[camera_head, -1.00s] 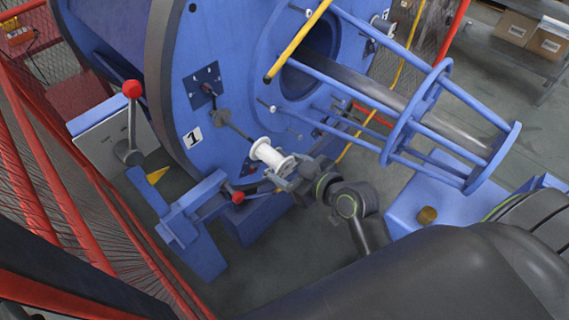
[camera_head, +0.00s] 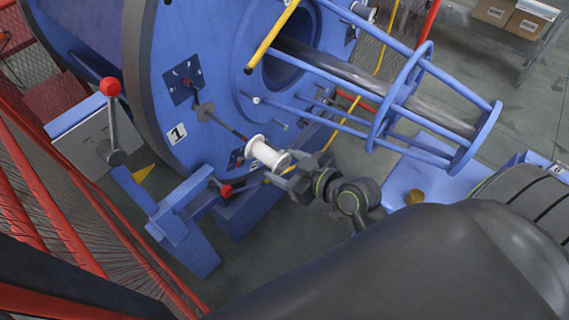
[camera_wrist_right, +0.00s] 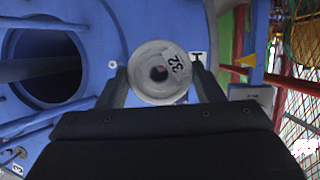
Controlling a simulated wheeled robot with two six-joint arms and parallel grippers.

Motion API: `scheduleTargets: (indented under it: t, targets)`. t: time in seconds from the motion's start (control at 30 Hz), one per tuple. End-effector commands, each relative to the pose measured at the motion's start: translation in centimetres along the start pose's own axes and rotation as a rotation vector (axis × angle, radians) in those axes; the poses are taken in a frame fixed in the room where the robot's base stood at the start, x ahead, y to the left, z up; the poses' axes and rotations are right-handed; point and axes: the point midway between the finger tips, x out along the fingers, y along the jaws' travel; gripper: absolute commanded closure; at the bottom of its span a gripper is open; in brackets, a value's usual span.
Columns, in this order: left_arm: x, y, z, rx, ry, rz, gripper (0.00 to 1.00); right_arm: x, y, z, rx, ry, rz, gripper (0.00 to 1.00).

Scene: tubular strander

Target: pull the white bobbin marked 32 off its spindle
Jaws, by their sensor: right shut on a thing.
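The white bobbin (camera_head: 267,153) is in front of the blue drum face, near the plate marked 1. In the right wrist view the bobbin (camera_wrist_right: 160,72) shows its end flange with the label 32 and a dark central hole. My right gripper (camera_head: 284,170) comes in from the right and is shut on the bobbin. Its two fingers (camera_wrist_right: 160,88) lie on either side of the bobbin in the wrist view. A thin dark rod (camera_head: 226,124) runs from the drum toward the bobbin's far end. I cannot tell whether the rod is still inside the bobbin. My left gripper is not in view.
The blue drum (camera_head: 200,60) stands behind the bobbin, with a blue bar cage (camera_head: 400,90) to the right. A yellow bar (camera_head: 271,36) passes above. A red-knobbed lever (camera_head: 110,87) and red mesh guard (camera_head: 60,190) are at left. Floor shows at lower centre.

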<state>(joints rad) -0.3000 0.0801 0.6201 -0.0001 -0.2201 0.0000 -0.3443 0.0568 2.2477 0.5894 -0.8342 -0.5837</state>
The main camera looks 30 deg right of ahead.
Motion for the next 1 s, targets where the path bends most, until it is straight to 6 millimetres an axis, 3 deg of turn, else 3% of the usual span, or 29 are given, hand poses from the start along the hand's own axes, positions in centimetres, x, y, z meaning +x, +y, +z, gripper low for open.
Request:
scheduleTargets:
  t: [0.5,1.0]
  targets:
    - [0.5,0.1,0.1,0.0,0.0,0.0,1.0,-4.2,0.0,1.8,0.0,-0.002,0.0,0.85]
    - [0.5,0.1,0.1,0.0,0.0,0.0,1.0,-4.4,0.0,1.8,0.001,-0.001,0.0,0.85]
